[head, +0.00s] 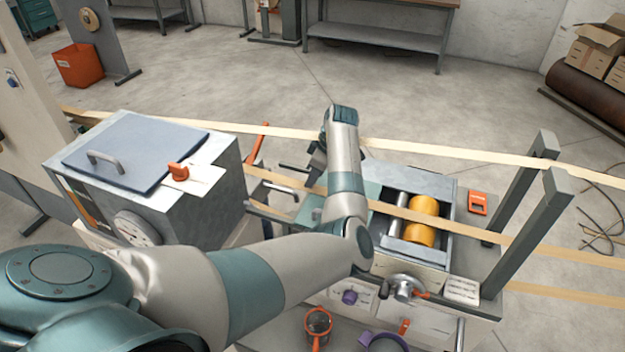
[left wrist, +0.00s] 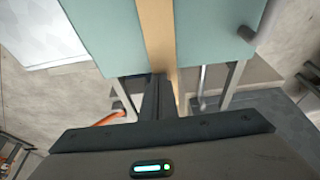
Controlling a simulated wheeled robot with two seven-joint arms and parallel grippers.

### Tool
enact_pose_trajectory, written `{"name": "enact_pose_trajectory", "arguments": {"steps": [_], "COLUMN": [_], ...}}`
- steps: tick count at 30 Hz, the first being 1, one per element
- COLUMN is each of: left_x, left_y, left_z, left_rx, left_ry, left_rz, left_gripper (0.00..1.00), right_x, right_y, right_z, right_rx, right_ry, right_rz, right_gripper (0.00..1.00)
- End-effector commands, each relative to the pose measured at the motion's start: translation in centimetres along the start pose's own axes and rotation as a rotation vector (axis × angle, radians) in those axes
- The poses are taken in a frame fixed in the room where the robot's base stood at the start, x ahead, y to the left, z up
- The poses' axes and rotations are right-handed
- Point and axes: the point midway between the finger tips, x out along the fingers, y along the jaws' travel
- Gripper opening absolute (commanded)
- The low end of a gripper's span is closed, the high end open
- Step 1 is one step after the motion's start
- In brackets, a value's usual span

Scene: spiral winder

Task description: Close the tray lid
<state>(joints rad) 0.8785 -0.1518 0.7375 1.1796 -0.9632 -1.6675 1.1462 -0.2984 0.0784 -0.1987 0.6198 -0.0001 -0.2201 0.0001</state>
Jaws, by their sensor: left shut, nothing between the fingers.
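A teal panel (head: 308,212) shows on both sides of my left forearm, beside the open grey tray (head: 447,190) with a yellow roller. It looks like the tray lid, but my arm hides much of it, and I cannot tell its exact tilt. In the left wrist view the teal panel (left wrist: 100,35) fills the upper middle, with a tan strip across it. My left gripper (head: 312,172) is partly hidden behind my wrist near the panel's far left side. In the left wrist view its dark fingers (left wrist: 157,88) are together and empty. My right gripper is out of view.
A grey box (head: 215,205) with a blue-grey handled cover (head: 135,150) stands at the left. Tan strips (head: 450,152) run across the machine. Two grey posts (head: 525,235) rise at the right. A crank handle (head: 404,287) and cups stand in front.

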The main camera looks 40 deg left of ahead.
Motion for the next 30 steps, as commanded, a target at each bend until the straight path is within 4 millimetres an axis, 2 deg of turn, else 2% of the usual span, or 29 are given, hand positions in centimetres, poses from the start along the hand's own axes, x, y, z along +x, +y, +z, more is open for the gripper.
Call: {"name": "enact_pose_trajectory", "arguments": {"steps": [11,14,22,24,30], "left_x": [0.1,0.3,1.3,0.0,-3.9], "left_y": [0.0,-0.1,-0.2,-0.1,-0.2], "left_z": [-0.4,-1.1,-4.5,-4.0,-4.0], "left_rx": [-0.001,0.000,0.004,0.004,0.003], "left_ry": [0.000,0.000,-0.002,-0.003,-0.003], "left_rz": [0.000,0.000,0.002,0.006,0.006], "left_gripper": [0.00,0.00,0.00,0.00,0.00], "right_x": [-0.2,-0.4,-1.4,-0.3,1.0], "right_y": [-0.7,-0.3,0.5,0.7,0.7], "right_z": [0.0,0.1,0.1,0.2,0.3], "right_rx": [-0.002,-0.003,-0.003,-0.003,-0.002], "right_ry": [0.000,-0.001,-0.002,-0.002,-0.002], "right_rz": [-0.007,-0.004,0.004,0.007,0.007], "right_gripper": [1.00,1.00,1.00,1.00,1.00]}}
